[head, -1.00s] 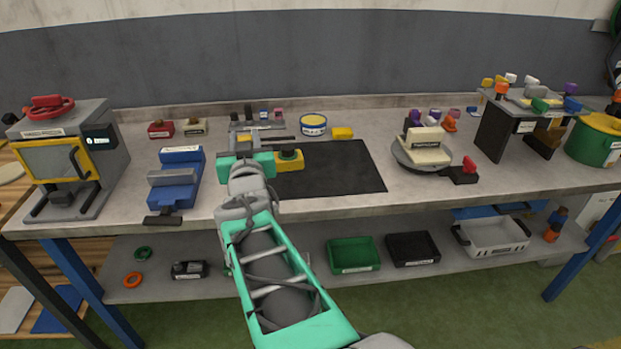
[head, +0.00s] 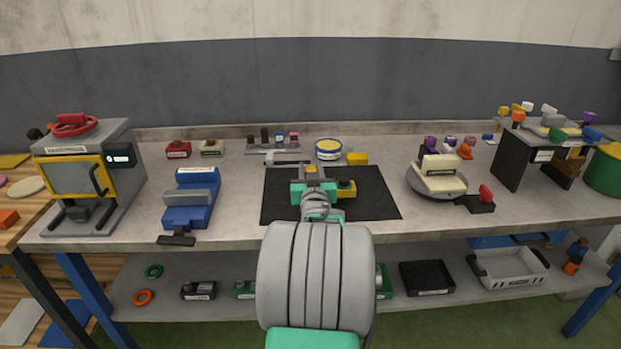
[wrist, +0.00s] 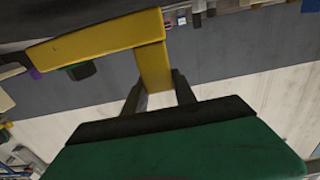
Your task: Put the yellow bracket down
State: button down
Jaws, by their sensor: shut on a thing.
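My gripper (head: 318,186) is over the black mat (head: 375,205) at the middle of the workbench. It is shut on the yellow bracket (head: 346,193), which shows at the gripper's right side in the head view. In the wrist view the L-shaped bracket (wrist: 98,43) has its short leg between the two dark fingers (wrist: 157,92), and its long leg stretches to the left. A dark piece sits above the bracket in the head view. I cannot tell whether the bracket touches the mat. My arm hides the mat's front middle.
A blue vise-like fixture (head: 188,215) stands left of the mat. A grey turntable (head: 412,180) with a cream block stands to the right. A yellow block (head: 357,158) and a round tin (head: 328,155) stand behind the mat. The mat's left and right parts are clear.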

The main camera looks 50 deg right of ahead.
jog(key=shift+f, duration=1.25)
jog(key=c, duration=1)
grip_release()
jog(key=shift+f, duration=0.1)
jog(key=shift+s+a+r, duration=0.1)
jog(key=shift+r, duration=0.15)
jog(key=b+v, duration=0.1)
jog(key=v, duration=1.1)
jog(key=shift+f, duration=0.1)
